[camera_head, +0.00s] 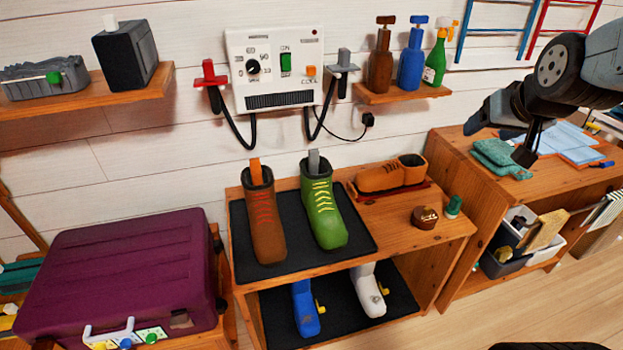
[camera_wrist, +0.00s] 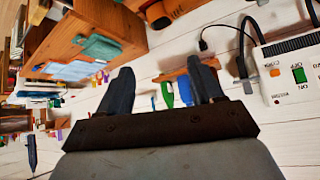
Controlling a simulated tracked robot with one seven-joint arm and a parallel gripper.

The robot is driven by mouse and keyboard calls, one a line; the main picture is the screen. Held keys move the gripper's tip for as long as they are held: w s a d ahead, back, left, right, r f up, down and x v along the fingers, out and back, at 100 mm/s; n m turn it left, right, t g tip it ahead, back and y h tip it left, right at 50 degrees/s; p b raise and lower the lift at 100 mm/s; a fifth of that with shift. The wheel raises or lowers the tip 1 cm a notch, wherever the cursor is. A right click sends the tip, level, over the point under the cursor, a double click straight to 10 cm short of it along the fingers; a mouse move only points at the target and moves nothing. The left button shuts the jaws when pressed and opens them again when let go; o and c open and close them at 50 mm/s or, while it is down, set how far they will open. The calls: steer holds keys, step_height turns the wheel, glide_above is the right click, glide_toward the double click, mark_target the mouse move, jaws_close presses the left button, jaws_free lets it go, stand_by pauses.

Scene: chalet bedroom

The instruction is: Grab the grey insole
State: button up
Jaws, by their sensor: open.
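A grey strip (camera_head: 314,161), perhaps the top of the grey insole, sticks up out of the green boot (camera_head: 323,208). The rest of it is hidden inside the boot. The boot stands upright on the black mat (camera_head: 364,242) on the bench top. A brown boot (camera_head: 265,222) with an orange strip (camera_head: 255,171) stands to its left. My gripper (camera_head: 497,143) is open and empty, up at the right in front of the right-hand cabinet, well apart from the boots. In the wrist view my gripper's two fingers (camera_wrist: 163,82) are spread with nothing held.
A white wall unit (camera_head: 276,98) with cables hangs behind the boots. A bottle shelf (camera_head: 405,94) is at its right. A brown shoe (camera_head: 380,178) and a small round tin (camera_head: 424,217) sit on the bench. A purple case (camera_head: 122,272) stands left. Bare floor shows lower right.

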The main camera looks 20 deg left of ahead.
steer(key=w+a+f+n+t+y, duration=0.1)
steer(key=w+a+f+t, duration=0.1)
steer(key=w+a+f, duration=0.5)
steer(key=n+t+y, duration=0.4)
steer(key=t+y, duration=0.1)
steer(key=y, duration=0.2)
glide_toward(315, 160)
steer(key=x, duration=0.8)
steer(key=shift+s+r, duration=0.1)
jaws_close()
